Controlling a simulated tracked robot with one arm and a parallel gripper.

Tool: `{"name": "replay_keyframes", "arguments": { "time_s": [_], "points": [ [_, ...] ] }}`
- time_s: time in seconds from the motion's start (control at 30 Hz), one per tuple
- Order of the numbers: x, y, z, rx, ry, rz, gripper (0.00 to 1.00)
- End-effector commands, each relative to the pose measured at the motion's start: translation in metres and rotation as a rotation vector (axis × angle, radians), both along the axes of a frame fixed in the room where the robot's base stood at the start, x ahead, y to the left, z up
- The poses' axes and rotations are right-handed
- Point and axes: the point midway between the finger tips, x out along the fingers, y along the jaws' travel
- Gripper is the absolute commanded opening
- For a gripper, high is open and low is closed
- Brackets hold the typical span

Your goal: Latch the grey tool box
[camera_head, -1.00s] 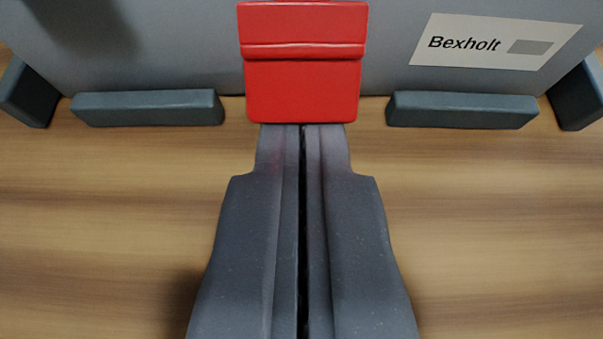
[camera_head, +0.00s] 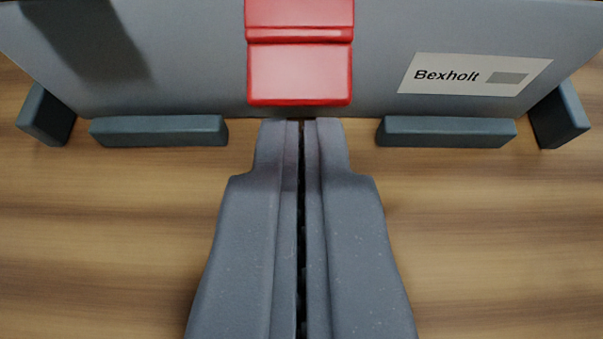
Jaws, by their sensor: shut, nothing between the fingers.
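The grey tool box (camera_head: 190,60) fills the top of the view, with its near wall facing me. A red latch (camera_head: 300,74) sits at the middle of that wall, with a ridge across it. Whether it is fastened I cannot tell. A white label reading "Bexholt" (camera_head: 474,74) is to the right of the latch. My gripper (camera_head: 301,124) is shut and empty. Its tips are just below the latch's lower edge in the picture, with a narrow strip of grey wall showing between. The top of the box is out of view.
Dark grey blocks stand on the wooden surface (camera_head: 480,230) along the box's near side: one at left (camera_head: 158,131), one at right (camera_head: 446,132), and one at each corner (camera_head: 47,114) (camera_head: 559,113). The wood nearer to me is clear.

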Motion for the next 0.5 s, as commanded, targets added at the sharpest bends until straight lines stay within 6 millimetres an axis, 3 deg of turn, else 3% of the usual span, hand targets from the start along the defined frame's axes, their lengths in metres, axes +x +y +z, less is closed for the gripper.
{"name": "replay_keyframes", "arguments": {
  "time_s": [0.5],
  "points": [
    [0.0020, 0.0003, 0.0060, -0.001, 0.000, 0.000, 0.00]
  ]
}}
